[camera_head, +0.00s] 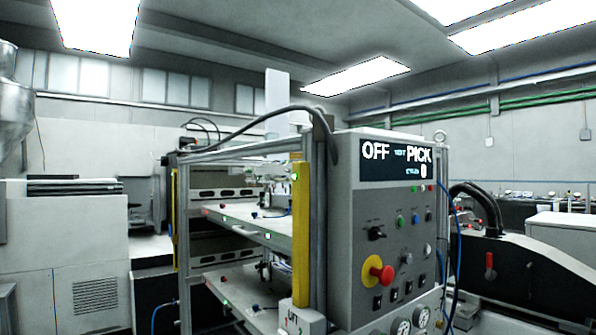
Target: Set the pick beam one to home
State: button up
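The label magazine machine stands in the middle, with a grey control panel (385,215) on its right side. The panel's dark display (396,162) reads "OFF" and "PICK", with smaller text and what looks like a 0. Below are a black selector knob (376,233), small coloured buttons (401,221) and a red knob on a yellow base (381,273). Left of the panel, an open frame holds an upper shelf (250,228) with small fittings and a lower shelf. I cannot tell which part is pick beam one. My gripper is not in view.
A yellow upright post (300,235) and a thick black cable (265,115) run along the machine's frame. A box marked "LIFT" (300,312) is at its foot. A dark machine with a red handle (490,266) stands at right, a grey cabinet (65,255) at left.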

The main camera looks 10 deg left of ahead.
aim_at(276, 170)
jog(key=u, duration=2.1)
jog(key=i, duration=3.1)
jog(key=z, duration=2.95)
